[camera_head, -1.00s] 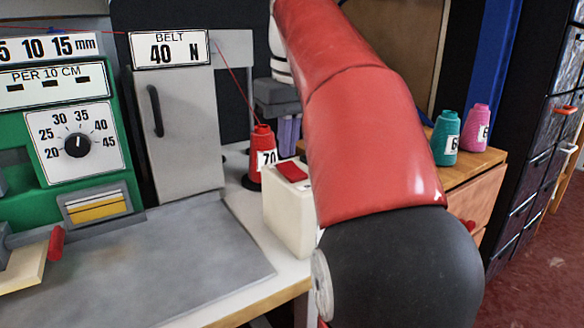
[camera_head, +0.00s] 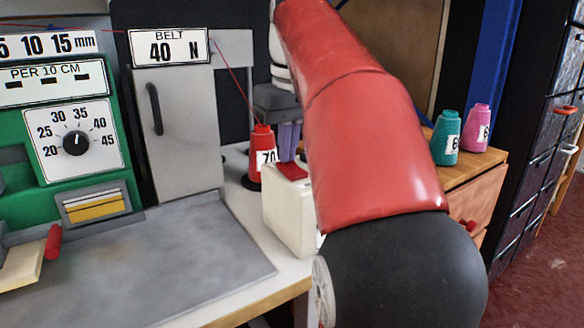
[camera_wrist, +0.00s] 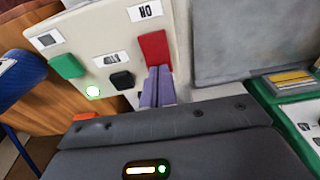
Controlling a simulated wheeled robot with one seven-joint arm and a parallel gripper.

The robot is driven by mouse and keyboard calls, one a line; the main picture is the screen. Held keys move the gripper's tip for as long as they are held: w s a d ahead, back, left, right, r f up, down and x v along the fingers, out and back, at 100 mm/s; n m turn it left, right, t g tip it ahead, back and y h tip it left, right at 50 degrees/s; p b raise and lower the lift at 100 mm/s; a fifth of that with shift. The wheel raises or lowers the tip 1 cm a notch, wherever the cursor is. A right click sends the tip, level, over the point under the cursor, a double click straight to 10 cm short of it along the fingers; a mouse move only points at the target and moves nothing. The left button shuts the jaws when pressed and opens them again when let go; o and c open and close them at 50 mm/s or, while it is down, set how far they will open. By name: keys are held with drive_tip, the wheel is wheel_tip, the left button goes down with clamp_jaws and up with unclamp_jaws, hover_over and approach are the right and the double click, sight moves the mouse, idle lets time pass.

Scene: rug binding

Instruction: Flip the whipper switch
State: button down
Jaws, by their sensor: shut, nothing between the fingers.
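A cream switch box (camera_head: 287,218) stands at the right end of the machine table, with a red rocker switch (camera_head: 293,171) on its top. In the wrist view the red rocker (camera_wrist: 155,48) sits beside a label reading ON, upside down. My gripper (camera_head: 288,157) is shut and empty, its purple fingers pointing down at the rocker's far end. In the wrist view the fingertips (camera_wrist: 158,71) meet the rocker's lower edge; whether they press it I cannot tell. My red arm hides the area right of the box.
A red thread cone (camera_head: 261,150) stands close behind the box. Teal (camera_head: 446,138) and pink cones (camera_head: 475,128) stand on the wooden cabinet.

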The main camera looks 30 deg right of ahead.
drive_tip(key=shift+f, duration=0.3)
drive_tip(key=shift+r, duration=0.15)
wheel_tip(320, 180, up, 4)
drive_tip(key=p, duration=0.4)
drive_tip(key=shift+r, duration=1.4)
drive_tip(key=shift+s, duration=0.1)
